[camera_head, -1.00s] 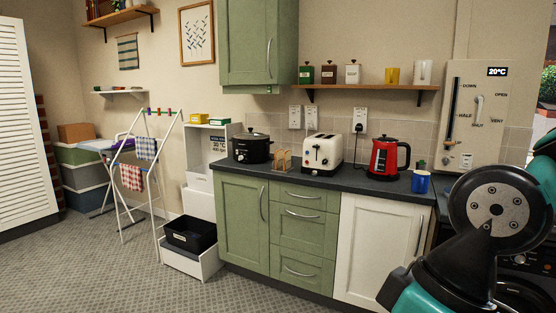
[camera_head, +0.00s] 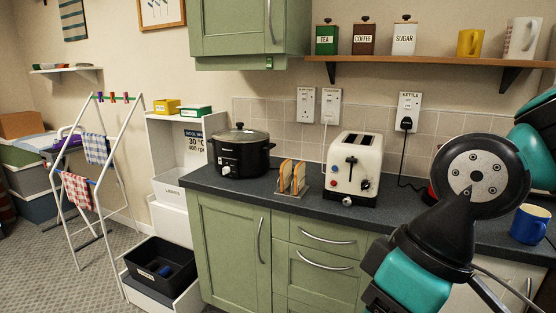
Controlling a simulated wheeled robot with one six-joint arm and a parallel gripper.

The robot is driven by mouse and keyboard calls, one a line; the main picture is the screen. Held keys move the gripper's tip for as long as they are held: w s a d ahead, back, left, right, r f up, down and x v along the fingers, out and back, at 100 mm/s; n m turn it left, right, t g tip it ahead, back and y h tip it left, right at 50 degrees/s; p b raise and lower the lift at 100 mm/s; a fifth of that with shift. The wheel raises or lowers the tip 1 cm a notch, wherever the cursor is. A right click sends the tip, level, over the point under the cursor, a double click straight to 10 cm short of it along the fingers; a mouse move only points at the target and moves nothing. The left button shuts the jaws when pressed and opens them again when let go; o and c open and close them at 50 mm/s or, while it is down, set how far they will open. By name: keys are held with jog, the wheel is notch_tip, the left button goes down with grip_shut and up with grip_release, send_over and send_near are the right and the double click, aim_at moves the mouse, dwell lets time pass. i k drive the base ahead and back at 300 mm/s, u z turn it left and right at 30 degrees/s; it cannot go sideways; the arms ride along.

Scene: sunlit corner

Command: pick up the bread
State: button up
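The bread (camera_head: 298,178) is slices standing upright in a small toast rack (camera_head: 279,192) on the dark worktop. The rack sits between the black slow cooker (camera_head: 240,152) on its left and the white toaster (camera_head: 354,167) on its right. My arm, black and teal, fills the lower right of the view, to the right of the bread and toaster. My gripper's fingers do not show, so its state is hidden.
The worktop (camera_head: 330,209) edge runs in front of the rack. A blue mug (camera_head: 530,224) stands at the far right. A shelf (camera_head: 420,63) with tins and mugs is above. A clothes airer (camera_head: 105,200) stands on the floor at left.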

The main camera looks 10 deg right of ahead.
aim_at(286, 169)
jog(key=i, duration=1.8)
